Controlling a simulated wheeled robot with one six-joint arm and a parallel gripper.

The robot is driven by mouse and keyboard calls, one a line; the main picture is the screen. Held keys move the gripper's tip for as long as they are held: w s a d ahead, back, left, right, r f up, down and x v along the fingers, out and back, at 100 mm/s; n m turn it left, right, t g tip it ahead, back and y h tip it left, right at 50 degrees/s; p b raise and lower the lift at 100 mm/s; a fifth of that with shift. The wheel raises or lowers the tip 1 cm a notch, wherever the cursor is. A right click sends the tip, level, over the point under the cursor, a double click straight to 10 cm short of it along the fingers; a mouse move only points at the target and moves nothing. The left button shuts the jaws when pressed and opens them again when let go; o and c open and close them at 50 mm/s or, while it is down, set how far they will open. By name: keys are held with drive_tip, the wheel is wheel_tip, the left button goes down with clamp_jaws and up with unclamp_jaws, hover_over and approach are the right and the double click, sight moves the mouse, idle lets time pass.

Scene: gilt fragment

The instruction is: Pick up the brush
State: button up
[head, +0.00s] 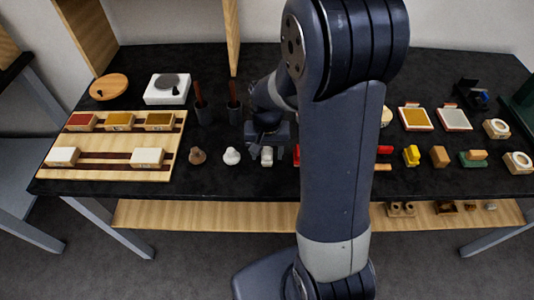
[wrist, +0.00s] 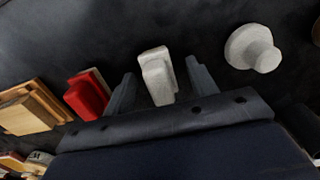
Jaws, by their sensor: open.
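No object is plainly a brush. A small white stepped block (head: 267,156) lies on the dark tabletop below my gripper (head: 268,148) in the head view. In the wrist view, my gripper (wrist: 160,76) is open, with one finger on each side of this white block (wrist: 157,75). Gaps show between the fingers and the block, and nothing is gripped. Two dark cups, left (head: 204,112) and right (head: 234,112), stand behind and to the left of my gripper, with upright brown handles in them. What the handles belong to is hidden.
A red block (wrist: 86,97) lies left of the white block in the wrist view, and a white knob (wrist: 262,50) lies right. A wooden board (head: 113,160) with blocks lies at the table's left. My arm hides the table's middle. Several small items stand at the right.

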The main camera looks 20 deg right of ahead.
sight(267, 149)
drive_tip(key=shift+c, duration=0.5)
drive_tip(key=c, duration=1)
drive_tip(key=shift+o, duration=0.2)
wheel_tip(267, 149, up, 10)
drive_tip(key=shift+r, duration=0.1)
drive_tip(key=o, duration=0.5)
drive_tip(key=shift+c, duration=0.2)
drive_tip(key=c, duration=0.4)
